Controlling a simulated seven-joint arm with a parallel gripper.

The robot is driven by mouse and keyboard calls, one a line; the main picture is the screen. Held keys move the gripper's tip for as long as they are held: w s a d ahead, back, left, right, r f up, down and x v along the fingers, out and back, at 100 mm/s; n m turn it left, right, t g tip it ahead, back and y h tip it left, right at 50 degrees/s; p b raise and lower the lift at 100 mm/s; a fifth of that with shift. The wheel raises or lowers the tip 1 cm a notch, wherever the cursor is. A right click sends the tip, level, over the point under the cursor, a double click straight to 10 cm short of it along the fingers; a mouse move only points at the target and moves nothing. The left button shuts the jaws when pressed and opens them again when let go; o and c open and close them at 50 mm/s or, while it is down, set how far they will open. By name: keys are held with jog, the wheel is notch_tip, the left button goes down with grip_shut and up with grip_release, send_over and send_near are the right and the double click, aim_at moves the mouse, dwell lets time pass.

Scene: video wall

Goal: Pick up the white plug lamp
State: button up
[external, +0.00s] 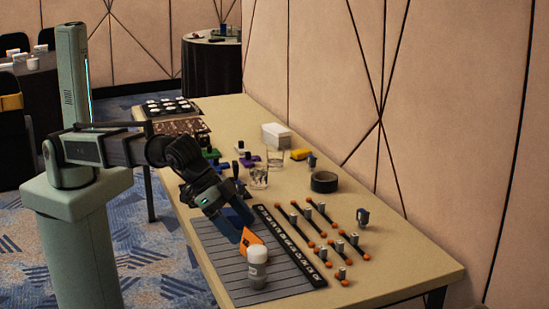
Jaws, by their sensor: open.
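A white and grey rounded cylinder (257,268), which looks like the white plug lamp, stands upright on a grey slatted mat (222,262) near the front of the table. I cannot make out plug prongs on it. My gripper (242,226) is open, pointing down above the mat, behind and slightly left of the cylinder. An orange piece (251,239) shows at the fingertips, just behind the cylinder; I cannot tell whether it lies between the fingers. No contact between my gripper and the cylinder can be made out.
A black strip with white markings (288,243) borders the mat. Several orange-ended dark bars with grey knobs (318,212) lie to its right. A small dark plug-like item (362,216), black tape roll (324,181), glasses (259,177) and a white box (277,135) stand farther back. The wall borders the right.

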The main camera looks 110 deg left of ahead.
aim_at(249, 248)
jog(key=s+a+f+g, duration=0.3)
jog(key=s+a+f, duration=0.2)
jog(key=a, duration=0.4)
jog(key=shift+h, duration=0.3)
jog(key=x, duration=0.8)
jog(key=shift+s+a+f, duration=0.25)
jog(key=shift+a+f, duration=0.05)
jog(key=shift+f, duration=0.2)
jog(key=shift+a+x, duration=0.15)
jog(key=shift+x, duration=1.15)
jog(key=shift+a+x, duration=0.2)
jog(key=shift+x, duration=1.1)
jog(key=shift+s, duration=0.15)
jog(key=c, duration=1.1)
jog(key=shift+r, duration=0.15)
